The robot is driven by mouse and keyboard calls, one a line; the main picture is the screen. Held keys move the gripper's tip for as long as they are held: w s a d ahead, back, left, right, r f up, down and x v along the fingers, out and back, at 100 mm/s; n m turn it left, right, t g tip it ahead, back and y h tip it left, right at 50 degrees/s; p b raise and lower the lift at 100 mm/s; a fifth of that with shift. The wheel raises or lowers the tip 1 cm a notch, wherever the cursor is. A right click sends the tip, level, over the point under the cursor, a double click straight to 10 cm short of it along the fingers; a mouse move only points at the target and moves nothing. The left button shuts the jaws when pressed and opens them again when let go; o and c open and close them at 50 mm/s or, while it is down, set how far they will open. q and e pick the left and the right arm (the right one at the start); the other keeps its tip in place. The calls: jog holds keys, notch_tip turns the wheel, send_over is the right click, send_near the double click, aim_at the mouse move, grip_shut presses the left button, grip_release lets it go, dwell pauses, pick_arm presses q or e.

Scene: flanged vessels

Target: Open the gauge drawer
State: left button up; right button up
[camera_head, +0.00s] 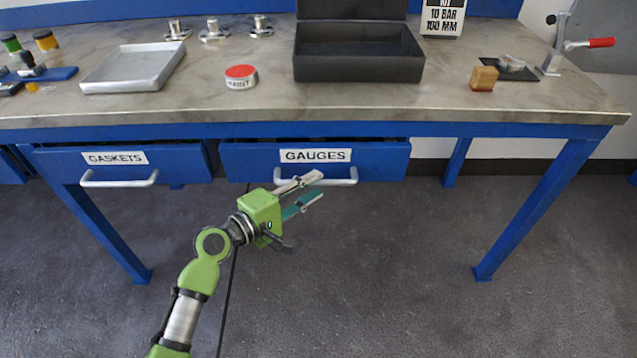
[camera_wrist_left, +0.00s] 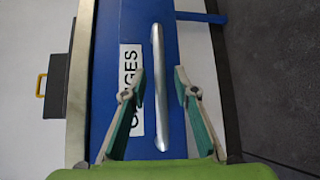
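The blue gauge drawer (camera_head: 382,160) is under the workbench and looks shut. It bears a white GAUGES label (camera_head: 315,156) and a silver bar handle (camera_head: 341,180). My left gripper (camera_head: 308,189) is in front of this drawer, at the left part of the handle in the head view. In the left wrist view my left gripper (camera_wrist_left: 159,88) is open. The silver handle (camera_wrist_left: 158,90) runs between its two fingers, and no finger visibly touches it. The label (camera_wrist_left: 131,95) is partly hidden behind one finger. My right gripper is not in view.
A blue GASKETS drawer (camera_head: 125,162) with its own handle is to the left. The floor in front is clear.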

aim_at(342, 161)
pick_arm(q)
jog(key=shift+x, duration=1.35)
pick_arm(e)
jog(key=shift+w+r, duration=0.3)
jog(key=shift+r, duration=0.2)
pick_arm(q)
grip_shut()
jog(key=shift+s, duration=0.15)
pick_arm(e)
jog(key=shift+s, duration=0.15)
